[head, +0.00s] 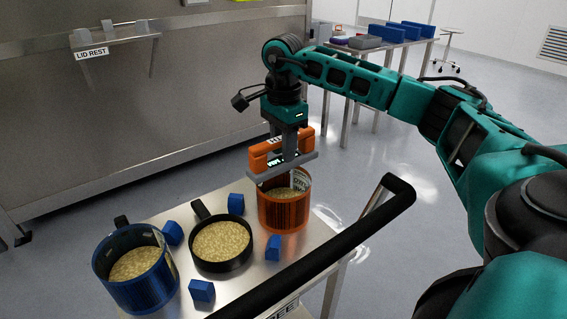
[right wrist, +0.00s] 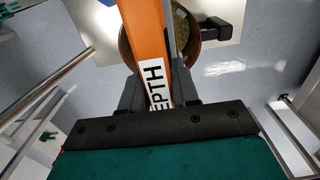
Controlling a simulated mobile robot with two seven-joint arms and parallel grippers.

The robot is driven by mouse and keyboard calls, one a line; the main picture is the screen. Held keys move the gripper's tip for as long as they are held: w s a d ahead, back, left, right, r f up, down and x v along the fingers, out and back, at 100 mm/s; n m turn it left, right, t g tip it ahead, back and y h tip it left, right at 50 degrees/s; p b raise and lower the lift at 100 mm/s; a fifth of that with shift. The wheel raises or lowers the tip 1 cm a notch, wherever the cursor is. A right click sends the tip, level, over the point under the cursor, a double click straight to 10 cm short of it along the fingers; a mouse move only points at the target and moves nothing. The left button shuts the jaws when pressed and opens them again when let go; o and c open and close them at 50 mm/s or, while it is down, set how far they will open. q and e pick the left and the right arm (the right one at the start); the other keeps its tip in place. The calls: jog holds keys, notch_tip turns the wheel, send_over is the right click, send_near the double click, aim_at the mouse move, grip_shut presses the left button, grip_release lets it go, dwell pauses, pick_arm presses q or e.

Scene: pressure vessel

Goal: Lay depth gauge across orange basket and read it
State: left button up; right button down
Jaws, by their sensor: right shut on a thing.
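The orange basket (head: 284,213) stands on the cart's back right part, with pale granules inside. The depth gauge has an orange body (head: 262,154) and a grey crossbar (head: 262,176). My right gripper (head: 291,142) is shut on it, above the basket. The crossbar spans over the basket's rim; I cannot tell whether it touches. In the right wrist view the gauge's orange body (right wrist: 143,35), with a "DEPTH" label, is between the fingers of my right gripper (right wrist: 158,98). The basket (right wrist: 207,52) is partly hidden behind it. The gauge's reading is not legible. My left gripper is not in view.
A black basket (head: 220,266) and a blue basket (head: 150,293), both with granules, stand left on the cart (head: 188,207). Several blue blocks (head: 202,291) sit between them. A black cart handle (head: 330,245) crosses in front. A lid rest shelf (head: 115,42) is on the steel wall.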

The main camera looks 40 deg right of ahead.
notch_tip(320, 180, down, 4)
jog(key=shift+r+b, duration=0.1)
jog(key=shift+b, duration=0.4)
jog(key=c, duration=0.8)
grip_release()
jog(key=shift+c, duration=0.2)
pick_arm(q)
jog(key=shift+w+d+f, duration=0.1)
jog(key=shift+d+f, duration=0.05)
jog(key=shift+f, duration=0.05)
pick_arm(e)
jog(key=shift+r, duration=0.1)
pick_arm(q)
jog(key=p, duration=0.2)
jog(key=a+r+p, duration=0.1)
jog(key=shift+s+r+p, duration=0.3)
jog(key=shift+p, duration=0.1)
pick_arm(e)
notch_tip(320, 180, up, 12)
jog(key=shift+f, duration=0.1)
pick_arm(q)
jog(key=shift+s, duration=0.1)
